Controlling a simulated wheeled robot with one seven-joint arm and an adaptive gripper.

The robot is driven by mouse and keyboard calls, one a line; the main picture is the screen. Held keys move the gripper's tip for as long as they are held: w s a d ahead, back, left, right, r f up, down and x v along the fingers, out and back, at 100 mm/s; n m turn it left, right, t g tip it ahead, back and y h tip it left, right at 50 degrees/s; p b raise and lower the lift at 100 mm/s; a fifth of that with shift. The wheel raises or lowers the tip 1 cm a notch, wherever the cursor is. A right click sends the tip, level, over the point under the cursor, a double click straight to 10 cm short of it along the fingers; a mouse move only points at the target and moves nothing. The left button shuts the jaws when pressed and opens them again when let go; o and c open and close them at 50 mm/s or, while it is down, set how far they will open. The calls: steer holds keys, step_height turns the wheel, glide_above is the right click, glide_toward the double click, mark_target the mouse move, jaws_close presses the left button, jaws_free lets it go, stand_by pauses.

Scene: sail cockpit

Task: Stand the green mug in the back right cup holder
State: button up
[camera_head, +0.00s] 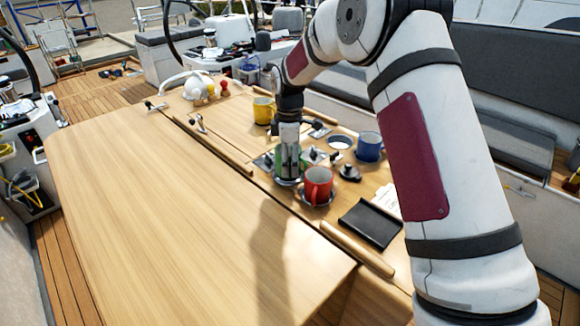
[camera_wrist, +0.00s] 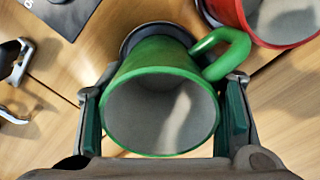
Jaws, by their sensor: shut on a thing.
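The green mug (camera_wrist: 160,112) is between the two fingers of my gripper (camera_wrist: 163,118) in the wrist view, mouth toward the camera and handle to the upper right. In the head view my gripper (camera_head: 288,160) is shut on the mug, whose green side (camera_head: 279,163) is mostly hidden by the fingers. A dark ring (camera_wrist: 128,40) shows beyond the mug's base; I cannot tell whether the base sits in it. A round cup holder (camera_head: 340,142) on the tabletop appears empty, left of the blue mug (camera_head: 368,147).
A red mug (camera_head: 318,184) stands close to my gripper, also at the wrist view's upper right (camera_wrist: 280,18). A yellow mug (camera_head: 263,110) is farther back. A black tray (camera_head: 370,223) and dark fittings (camera_head: 349,173) lie nearby. The left table leaf (camera_head: 170,190) is clear.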

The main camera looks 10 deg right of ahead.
mark_target(290, 170)
steer(key=shift+f, duration=1)
steer(key=shift+f, duration=0.3)
steer(key=shift+s+f, duration=0.1)
steer(key=shift+f, duration=0.25)
steer(key=o, duration=1.2)
steer(key=shift+f, duration=0.2)
steer(key=shift+o, duration=0.2)
steer(key=shift+r, duration=0.1)
steer(key=shift+r, duration=0.1)
step_height(290, 170, up, 14)
steer(key=shift+f, duration=0.25)
